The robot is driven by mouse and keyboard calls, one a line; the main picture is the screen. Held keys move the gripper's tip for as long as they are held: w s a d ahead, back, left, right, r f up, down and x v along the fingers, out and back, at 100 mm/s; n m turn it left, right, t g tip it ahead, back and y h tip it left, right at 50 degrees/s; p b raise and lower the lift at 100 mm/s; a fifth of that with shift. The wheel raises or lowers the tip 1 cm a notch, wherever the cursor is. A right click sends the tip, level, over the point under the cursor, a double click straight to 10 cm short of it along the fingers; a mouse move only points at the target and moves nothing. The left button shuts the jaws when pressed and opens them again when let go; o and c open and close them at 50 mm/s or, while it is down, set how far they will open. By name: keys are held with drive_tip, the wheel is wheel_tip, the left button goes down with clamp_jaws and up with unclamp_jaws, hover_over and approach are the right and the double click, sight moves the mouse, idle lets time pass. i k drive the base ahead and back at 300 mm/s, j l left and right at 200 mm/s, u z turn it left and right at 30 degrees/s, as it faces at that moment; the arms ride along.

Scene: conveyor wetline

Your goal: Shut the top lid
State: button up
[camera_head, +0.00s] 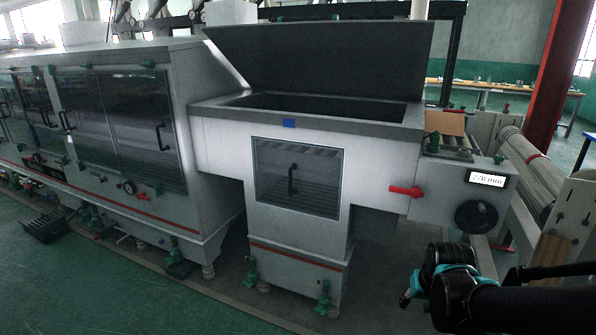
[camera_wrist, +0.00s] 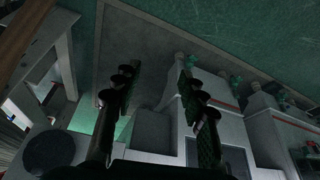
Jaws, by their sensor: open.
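The top lid (camera_head: 318,58) is a large dark grey panel, standing raised and leaning back along the rear edge of the machine's top opening. The machine (camera_head: 222,138) is a white cabinet with a grey top rim (camera_head: 365,115) around the dark opening. A small blue patch (camera_head: 289,123) is on the front of the rim. My gripper (camera_head: 406,297) is at the lower right in the head view, well apart from the lid. In the wrist view, the two fingers of my gripper (camera_wrist: 160,75) are spread with nothing between them. The lid is not clearly seen in the wrist view.
A red handle (camera_head: 405,191) and a black handwheel (camera_head: 476,216) stick out on the machine's right side. A roller (camera_head: 527,160) and wooden board (camera_head: 548,262) stand further right. A red post (camera_head: 559,85) rises behind. Green floor (camera_head: 130,290) is open in front.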

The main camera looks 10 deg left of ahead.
sight(377, 58)
drive_tip(key=i+j, duration=0.5)
drive_tip(key=i+j+u, duration=0.1)
drive_tip(key=i+j, duration=0.45)
drive_tip(key=i+l, duration=0.05)
drive_tip(key=i, duration=0.05)
